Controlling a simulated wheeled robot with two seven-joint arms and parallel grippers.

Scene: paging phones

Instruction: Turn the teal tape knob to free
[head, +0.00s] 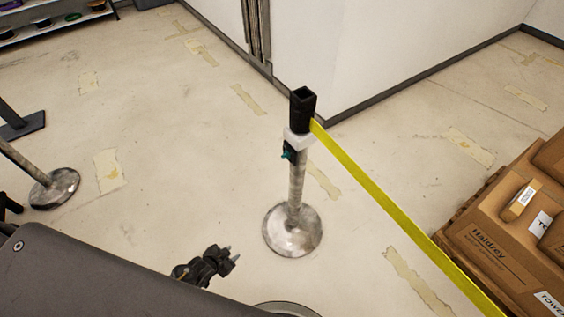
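The teal tape knob (287,154) is a small piece on the left side of a stanchion post (297,185), just below its black head (302,108) and white collar. It is too small here to tell its setting. A yellow tape (385,200) runs from the head down to the lower right. My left gripper (233,254) is low and left of the post's round base, apart from the post and well below the knob. Its two fingertips show a gap with nothing between them. My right gripper is not in view.
Cardboard boxes (487,238) are stacked at the right, beside the tape. Another post base (54,188) stands at the left. A white wall corner (325,122) is behind the post. A round metal base edge (283,308) shows at the bottom.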

